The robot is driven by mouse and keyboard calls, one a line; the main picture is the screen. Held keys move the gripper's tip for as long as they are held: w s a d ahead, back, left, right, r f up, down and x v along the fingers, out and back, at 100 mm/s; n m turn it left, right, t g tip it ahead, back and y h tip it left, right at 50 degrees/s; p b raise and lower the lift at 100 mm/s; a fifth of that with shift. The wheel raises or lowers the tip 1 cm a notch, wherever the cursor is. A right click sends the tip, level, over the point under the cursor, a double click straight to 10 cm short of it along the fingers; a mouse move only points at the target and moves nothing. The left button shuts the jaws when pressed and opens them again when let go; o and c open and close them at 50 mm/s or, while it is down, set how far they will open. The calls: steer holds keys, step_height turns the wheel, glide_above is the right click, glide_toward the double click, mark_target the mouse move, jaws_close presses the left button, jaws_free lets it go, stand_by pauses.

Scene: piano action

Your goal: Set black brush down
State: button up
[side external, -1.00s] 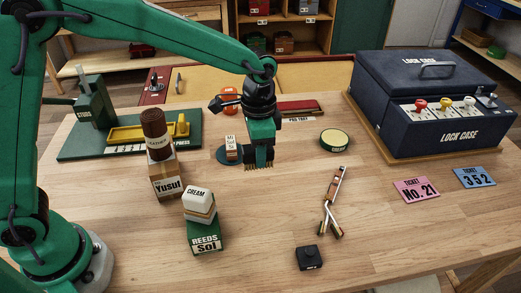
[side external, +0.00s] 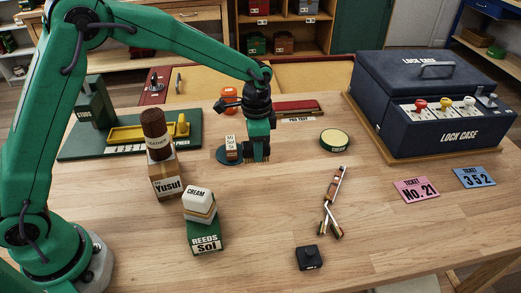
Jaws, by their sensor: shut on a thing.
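My gripper (side external: 257,141) points straight down over the middle of the table, with its green fingers shut. A dark brush (side external: 256,157) is held between them, and its bristles face down at the fingertips. Most of its body is hidden by the fingers. The bristles are at or just above the wood, and I cannot tell whether they touch.
A red tray (side external: 297,108) lies behind the gripper, with an orange jar (side external: 229,95) near it. A round green-rimmed tin (side external: 336,141) sits to the right. Stacked boxes (side external: 205,236) and a jointed stick (side external: 333,205) are in front. The wood between them is clear.

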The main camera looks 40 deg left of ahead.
steer(key=shift+w+a+f, duration=1.05)
steer(key=shift+w+a, duration=0.15)
steer(key=shift+a, duration=0.05)
steer(key=shift+f, duration=2)
steer(key=shift+f, duration=0.15)
steer(key=o, duration=1)
step_height(320, 180, up, 12)
steer(key=shift+r, duration=0.2)
